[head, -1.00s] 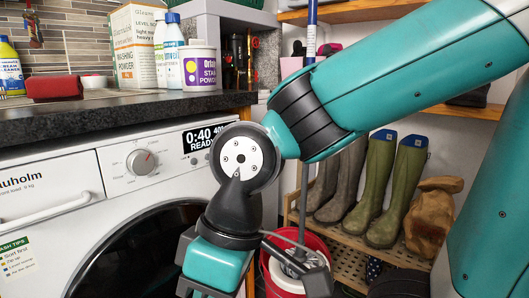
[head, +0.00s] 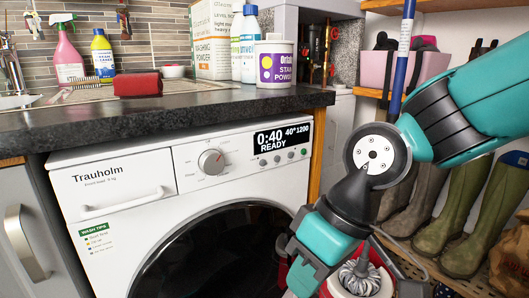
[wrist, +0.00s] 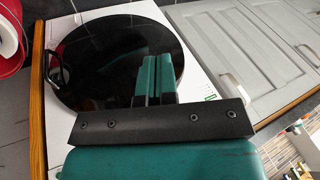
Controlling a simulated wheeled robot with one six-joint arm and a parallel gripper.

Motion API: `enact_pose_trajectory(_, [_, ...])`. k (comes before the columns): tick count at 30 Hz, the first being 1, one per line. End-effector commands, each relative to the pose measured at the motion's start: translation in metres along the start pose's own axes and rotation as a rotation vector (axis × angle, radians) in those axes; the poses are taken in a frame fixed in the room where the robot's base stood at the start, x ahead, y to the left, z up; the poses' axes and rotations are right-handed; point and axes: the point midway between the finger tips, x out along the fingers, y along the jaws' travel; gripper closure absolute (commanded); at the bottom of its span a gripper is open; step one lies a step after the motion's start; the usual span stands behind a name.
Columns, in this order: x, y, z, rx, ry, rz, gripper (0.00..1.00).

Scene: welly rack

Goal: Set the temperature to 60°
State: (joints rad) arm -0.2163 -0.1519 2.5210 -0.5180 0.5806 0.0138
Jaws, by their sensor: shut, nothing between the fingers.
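The white Trauholm washing machine (head: 120,205) stands under the dark worktop. Its display (head: 282,137) reads 0:40, 40°, 1200 and READY. Small round buttons (head: 277,158) sit in a row below the display, the rightmost one green. The programme dial (head: 211,162) is left of the display. The black round door (head: 215,255) is closed; it also shows in the wrist view (wrist: 100,60). My gripper (head: 305,280) is low, in front of the machine's right side, below the panel and apart from the buttons. In the wrist view its fingers (wrist: 155,75) are together and empty.
A bucket (head: 355,280) with a mop and a rack of wellies (head: 460,220) are at the right. The space before the panel is clear.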

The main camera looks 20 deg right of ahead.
Motion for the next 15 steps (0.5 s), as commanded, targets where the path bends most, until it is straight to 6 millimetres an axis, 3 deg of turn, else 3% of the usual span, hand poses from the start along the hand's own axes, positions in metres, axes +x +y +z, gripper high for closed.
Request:
enact_pose_trajectory(1, [-0.023,-0.002,-0.024,0.049,0.018,-0.024,1.0])
enact_pose_trajectory(7, [-0.044,0.026,-0.107,0.288,0.177,-0.124,1.0])
enact_pose_trajectory(12, [-0.053,0.069,-0.151,0.532,0.329,-0.181,1.0])
enact_pose_trajectory(15, [-0.054,0.096,-0.162,0.678,0.418,-0.196,1.0])
